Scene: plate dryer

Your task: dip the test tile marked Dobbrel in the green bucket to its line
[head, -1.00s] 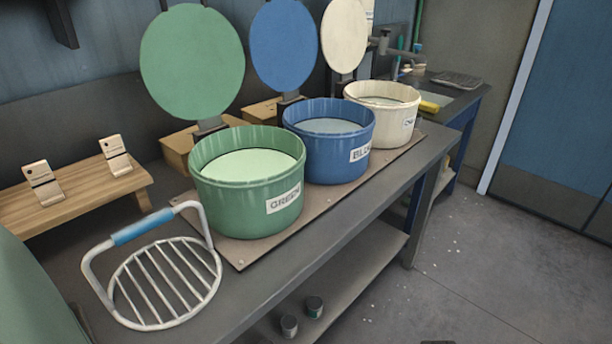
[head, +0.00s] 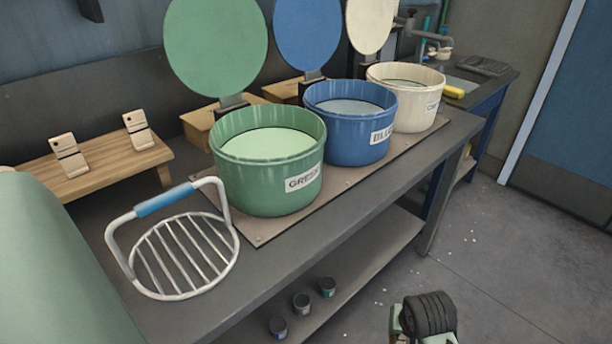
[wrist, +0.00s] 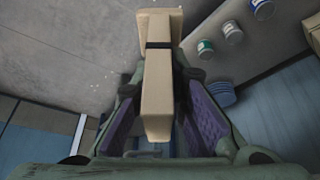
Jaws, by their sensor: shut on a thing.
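In the wrist view, my gripper (wrist: 157,82) is shut on a beige tile (wrist: 159,70) with a dark line across it. The tile sits between the purple finger pads; no name shows on the side in view. The green bucket (head: 240,185), labelled GREEN, stands on the bench in the head view. Its round green lid (head: 216,45) is raised and pale green liquid (head: 268,143) shows inside. In the head view, a dark ribbed part of my arm shows at the bottom right, low beside the bench and away from the bucket. The held tile is not visible there.
Beside it stand a blue bucket (head: 345,140) and a cream bucket (head: 404,110), both open. A wire rack with a blue handle (head: 165,199) is left of the green bucket. Two tiles stand on a wooden stand (head: 110,176). Small cans (head: 301,304) sit on the lower shelf.

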